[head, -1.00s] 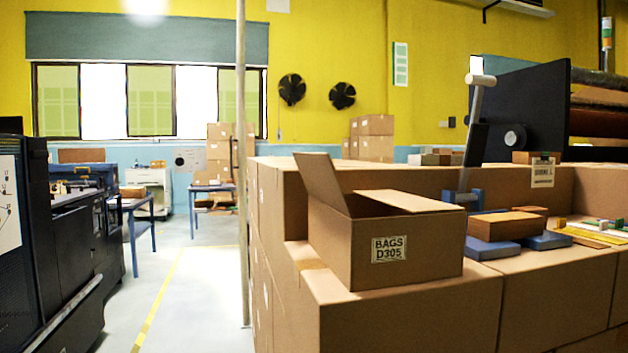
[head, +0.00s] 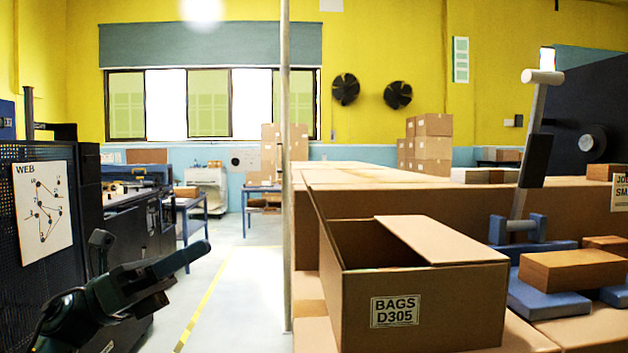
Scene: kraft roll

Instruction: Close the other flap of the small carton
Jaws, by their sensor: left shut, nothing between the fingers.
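The small carton (head: 395,322), labelled "BAGS D305", stands on the stacked boxes right of centre. Its right flap (head: 440,238) is folded inward over the right part of the opening. Its left flap (head: 320,222) stands up at the left edge and shows nearly edge-on. The left part of the opening is uncovered and dark inside. My left gripper (head: 192,257) is at the lower left, left of the carton and apart from it, with dark fingers pointing right and slightly up. It is shut and empty. My right gripper is not in view.
A thin pale pole (head: 286,180) stands between my left gripper and the carton in the picture. Right of the carton are a wooden block (head: 570,272), blue pads and a white-handled lever (head: 530,150). A dark machine (head: 85,200) stands at the left.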

